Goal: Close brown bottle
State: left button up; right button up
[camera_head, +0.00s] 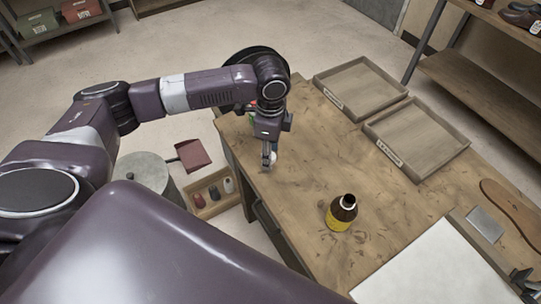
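The brown bottle (342,212) stands upright on the wooden workbench (300,190). It has a yellow label and a dark neck; I cannot make out a cap on it. My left gripper (268,163) points down over the bench's left part, to the left of and behind the bottle, clear of it. A small pale thing shows at its fingertips, too small to identify; whether the fingers are shut on it I cannot tell.
Two shallow wooden trays (368,122) lie at the back right of the bench. A white sheet (432,268), a brown sole (512,208) and a grey metal plate (485,224) lie to the right. A box of small bottles (228,201) is below the bench's left side. The bench around the bottle is clear.

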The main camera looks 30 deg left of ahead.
pick_arm(q)
jog(key=c, duration=0.8)
jog(key=shift+o, duration=0.2)
jog(key=shift+r, duration=0.1)
notch_tip(320, 180, up, 20)
dwell(0.4)
